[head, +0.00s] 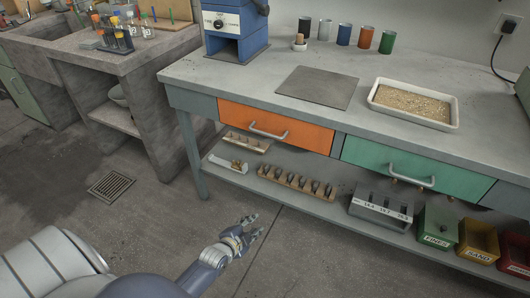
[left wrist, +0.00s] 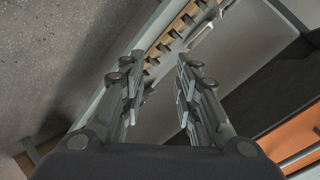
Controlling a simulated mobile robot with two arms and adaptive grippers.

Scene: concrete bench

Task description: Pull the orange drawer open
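The orange drawer (head: 275,127) sits under the bench top in the head view and is shut, flush with the bench front. Its grey bar handle (head: 268,131) is on the front face. My left gripper (head: 253,226) is low in front of the bench, apart from the drawer and below its handle. In the left wrist view its two fingers (left wrist: 157,80) are spread with nothing between them. A piece of the orange drawer (left wrist: 295,140) shows at the lower right of that view, beside a grey bar. My right gripper is in neither view.
The bench top (head: 240,75) holds a grey plate (head: 317,87) and a tray of grains (head: 413,103). A green drawer (head: 415,168) is to the right. The lower shelf (head: 222,167) carries racks (head: 297,183) and labelled bins (head: 437,226). The floor before the bench is clear.

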